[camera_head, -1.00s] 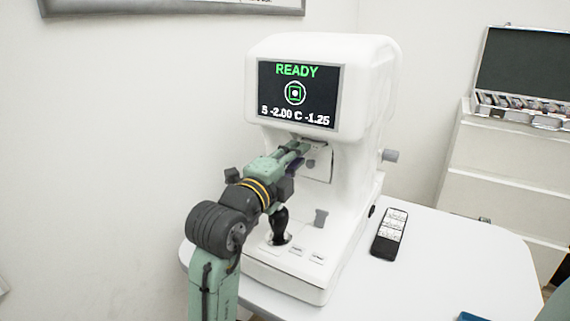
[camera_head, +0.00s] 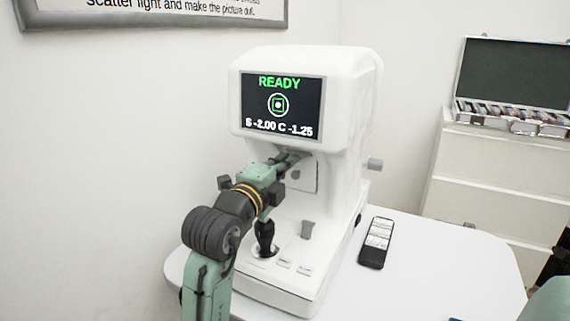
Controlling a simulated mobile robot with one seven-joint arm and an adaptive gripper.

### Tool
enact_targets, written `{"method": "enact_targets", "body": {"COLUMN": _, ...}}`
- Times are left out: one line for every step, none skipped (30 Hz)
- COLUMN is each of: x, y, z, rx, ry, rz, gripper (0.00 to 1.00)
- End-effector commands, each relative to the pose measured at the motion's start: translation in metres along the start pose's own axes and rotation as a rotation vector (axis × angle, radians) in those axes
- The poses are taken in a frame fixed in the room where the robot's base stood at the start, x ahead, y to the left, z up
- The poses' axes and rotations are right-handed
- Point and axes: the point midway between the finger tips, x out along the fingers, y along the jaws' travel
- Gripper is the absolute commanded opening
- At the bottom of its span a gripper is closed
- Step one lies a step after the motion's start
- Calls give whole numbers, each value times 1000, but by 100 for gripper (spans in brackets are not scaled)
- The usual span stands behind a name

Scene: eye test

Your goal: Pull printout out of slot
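The white eye-test machine (camera_head: 340,110) stands on the table, its screen (camera_head: 283,106) showing READY and numbers. My gripper (camera_head: 291,158) is in front of the machine, just below the screen, with its fingers pointing at the upright white panel (camera_head: 308,174) there. The fingers look close together, but they are small and partly hidden by my wrist, so I cannot tell whether they are open or shut. I cannot make out a printout or its slot; either may be hidden behind my gripper. A small grey part (camera_head: 307,229) sits on the front of the machine's base.
A black joystick (camera_head: 265,236) stands on the machine's base below my wrist. An open lens case (camera_head: 513,80) rests on a white cabinet (camera_head: 490,175) behind.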

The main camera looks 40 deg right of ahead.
Motion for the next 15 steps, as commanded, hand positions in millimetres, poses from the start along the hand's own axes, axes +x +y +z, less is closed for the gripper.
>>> {"method": "enact_targets", "body": {"x": 0, "y": 0, "z": 0, "rx": 0, "ry": 0, "rz": 0, "gripper": 0}}
{"method": "enact_targets", "body": {"x": 0, "y": 0, "z": 0, "rx": 0, "ry": 0, "rz": 0, "gripper": 0}}
{"method": "enact_targets", "body": {"x": 0, "y": 0, "z": 0, "rx": 0, "ry": 0, "rz": 0, "gripper": 0}}
{"method": "enact_targets", "body": {"x": 0, "y": 0, "z": 0, "rx": 0, "ry": 0, "rz": 0, "gripper": 0}}
{"method": "enact_targets", "body": {"x": 0, "y": 0, "z": 0, "rx": 0, "ry": 0, "rz": 0, "gripper": 0}}
{"method": "enact_targets", "body": {"x": 0, "y": 0, "z": 0, "rx": 0, "ry": 0, "rz": 0, "gripper": 0}}
{"method": "enact_targets", "body": {"x": 0, "y": 0, "z": 0, "rx": 0, "ry": 0, "rz": 0, "gripper": 0}}
{"method": "enact_targets", "body": {"x": 0, "y": 0, "z": 0, "rx": 0, "ry": 0, "rz": 0, "gripper": 0}}
{"method": "enact_targets", "body": {"x": 0, "y": 0, "z": 0, "rx": 0, "ry": 0, "rz": 0, "gripper": 0}}
{"method": "enact_targets", "body": {"x": 0, "y": 0, "z": 0, "rx": 0, "ry": 0, "rz": 0, "gripper": 0}}
{"method": "enact_targets", "body": {"x": 0, "y": 0, "z": 0, "rx": 0, "ry": 0, "rz": 0, "gripper": 0}}
{"method": "enact_targets", "body": {"x": -1, "y": 0, "z": 0, "rx": 0, "ry": 0, "rz": 0, "gripper": 0}}
{"method": "enact_targets", "body": {"x": -1, "y": 0, "z": 0, "rx": 0, "ry": 0, "rz": 0, "gripper": 0}}
{"method": "enact_targets", "body": {"x": -2, "y": 0, "z": 0, "rx": 0, "ry": -1, "rz": 0, "gripper": 0}}
{"method": "enact_targets", "body": {"x": -4, "y": 0, "z": 1, "rx": 0, "ry": -1, "rz": -1, "gripper": 0}}
